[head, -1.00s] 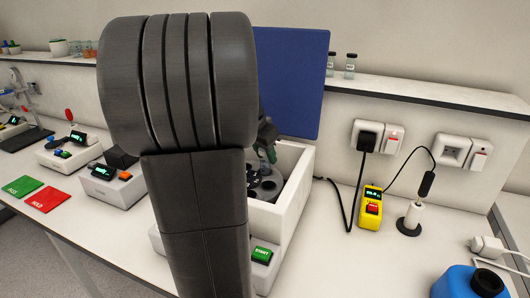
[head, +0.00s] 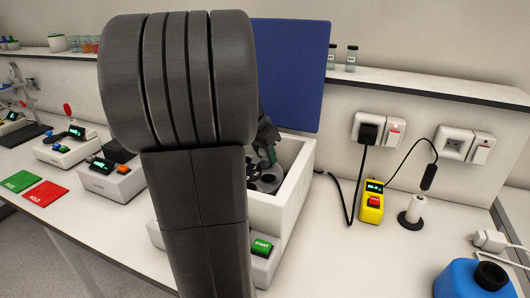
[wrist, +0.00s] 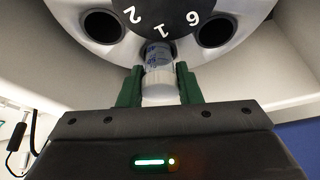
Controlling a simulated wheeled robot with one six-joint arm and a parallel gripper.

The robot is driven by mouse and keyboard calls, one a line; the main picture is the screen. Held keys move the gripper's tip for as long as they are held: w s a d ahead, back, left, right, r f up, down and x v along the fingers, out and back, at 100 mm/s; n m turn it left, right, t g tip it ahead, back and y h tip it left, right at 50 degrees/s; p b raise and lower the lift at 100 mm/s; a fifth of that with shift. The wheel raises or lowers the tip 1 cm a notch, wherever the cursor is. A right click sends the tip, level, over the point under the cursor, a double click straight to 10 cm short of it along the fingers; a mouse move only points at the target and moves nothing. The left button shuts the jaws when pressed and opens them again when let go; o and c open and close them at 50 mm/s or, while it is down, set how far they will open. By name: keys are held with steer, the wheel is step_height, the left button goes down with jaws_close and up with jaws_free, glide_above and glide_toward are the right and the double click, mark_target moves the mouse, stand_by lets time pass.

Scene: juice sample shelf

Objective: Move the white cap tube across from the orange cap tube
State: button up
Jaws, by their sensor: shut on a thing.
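My gripper (wrist: 160,88) has green fingers and is shut on the white cap tube, a clear tube (wrist: 158,56) with a white cap (wrist: 159,92). The tube's far end is at the position marked 1 on the rotor (wrist: 160,12); I cannot tell how deep it sits in the hole. The holes by 2 and 6 look dark and empty. In the head view my arm hides most of the white centrifuge (head: 296,190); my gripper (head: 268,153) reaches down over its rotor (head: 268,183). No orange cap tube shows.
The centrifuge's blue lid (head: 290,75) stands open behind the rotor. White walls surround the bowl closely. A green start button (head: 262,246) is at the front.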

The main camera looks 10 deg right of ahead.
steer(key=o, duration=1.1)
steer(key=p+v, duration=0.1)
steer(key=v, duration=1.2)
steer(key=shift+r, duration=0.4)
steer(key=b+x, duration=0.1)
steer(key=x, duration=1.2)
steer(key=shift+f, duration=0.4)
steer(key=shift+r+p, duration=0.2)
steer(key=shift+p, duration=0.1)
